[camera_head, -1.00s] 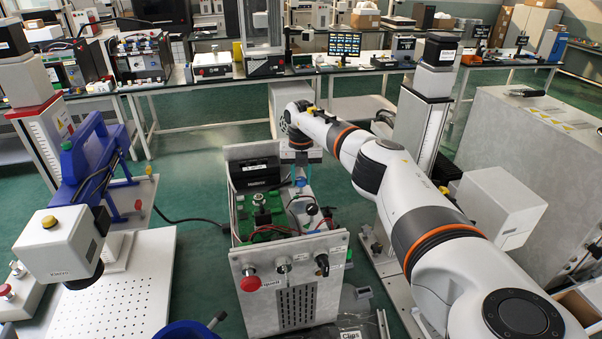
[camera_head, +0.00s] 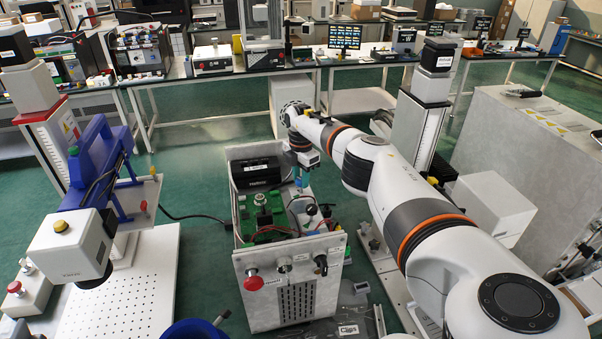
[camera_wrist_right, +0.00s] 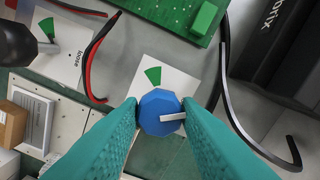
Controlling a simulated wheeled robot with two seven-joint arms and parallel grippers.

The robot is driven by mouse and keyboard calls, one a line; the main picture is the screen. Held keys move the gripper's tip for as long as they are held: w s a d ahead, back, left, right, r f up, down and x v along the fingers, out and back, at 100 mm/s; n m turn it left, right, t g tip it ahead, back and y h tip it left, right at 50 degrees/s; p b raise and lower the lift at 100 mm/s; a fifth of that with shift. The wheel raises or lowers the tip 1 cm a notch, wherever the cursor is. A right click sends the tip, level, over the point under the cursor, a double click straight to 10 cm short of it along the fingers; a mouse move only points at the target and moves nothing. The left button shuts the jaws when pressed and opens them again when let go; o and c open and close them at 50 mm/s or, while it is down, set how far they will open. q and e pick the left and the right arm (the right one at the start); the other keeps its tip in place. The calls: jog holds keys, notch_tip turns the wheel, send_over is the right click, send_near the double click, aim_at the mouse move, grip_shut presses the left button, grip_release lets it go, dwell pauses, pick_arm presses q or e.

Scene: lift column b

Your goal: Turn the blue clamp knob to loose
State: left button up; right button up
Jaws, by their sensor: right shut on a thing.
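The blue clamp knob (camera_wrist_right: 160,112) shows in the right wrist view as a faceted blue cap with a white pointer bar. The bar points to the picture's right. A green wedge mark (camera_wrist_right: 153,76) on a white plate lies above the knob, and the bar is not on it. My right gripper (camera_wrist_right: 160,116) has its two teal fingers closed on the knob's sides. In the head view my right gripper (camera_head: 301,176) reaches down into the open grey box (camera_head: 292,262); the knob is hard to make out there. My left gripper is not in view.
A black knob (camera_wrist_right: 14,44) stands beside another green mark and the word "loose". Red and black wires (camera_wrist_right: 95,58) and a dark cable (camera_wrist_right: 238,105) run near the fingers. A green circuit board (camera_wrist_right: 170,14) lies beyond. The box front carries a red button (camera_head: 253,280).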

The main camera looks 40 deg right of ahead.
jog(key=m+p, duration=0.1)
jog(key=m, duration=0.2)
jog(key=shift+r+m, duration=0.15)
jog(key=shift+m, duration=0.15)
jog(key=shift+m+p, duration=0.5)
jog(key=shift+m, duration=1)
jog(key=o, duration=1)
jog(key=shift+c, duration=0.2)
jog(key=shift+w+r, duration=0.1)
jog(key=shift+r, duration=0.55)
notch_tip(320, 180, up, 10)
jog(key=b, duration=0.3)
jog(key=shift+r, duration=0.25)
